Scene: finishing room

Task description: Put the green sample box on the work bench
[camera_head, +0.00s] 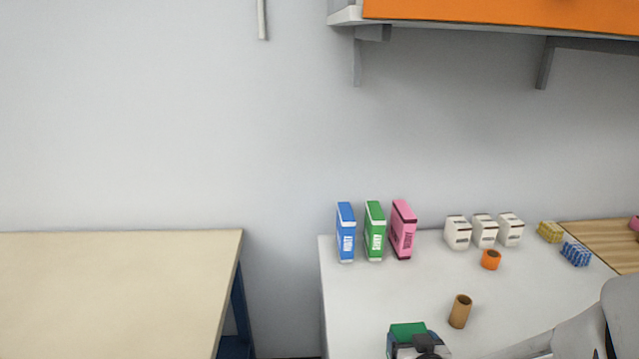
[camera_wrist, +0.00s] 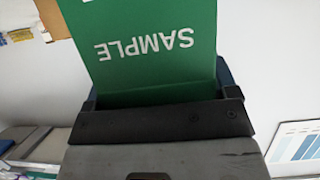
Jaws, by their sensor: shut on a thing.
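The green sample box (camera_wrist: 155,45), with white "SAMPLE" lettering, fills the upper middle of the wrist view. My gripper (camera_wrist: 160,122) is shut on it, and the dark jaw covers its near end. In the head view the box's green top (camera_head: 407,329) shows at the bottom edge, in front of the white table. My gripper (camera_head: 428,346) is partly cut off there. The work bench (camera_head: 110,285), beige-topped with a blue leg, is at the left, and its visible top is bare. The box is to the right of it, apart from it.
A white table (camera_head: 390,290) at the right holds blue (camera_head: 346,232), green (camera_head: 375,231) and pink (camera_head: 403,230) upright boxes, white cartons (camera_head: 484,231), an orange ring (camera_head: 491,260) and a brown tube (camera_head: 460,311). A gap separates it from the bench. An orange-fronted shelf (camera_head: 500,14) hangs above.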

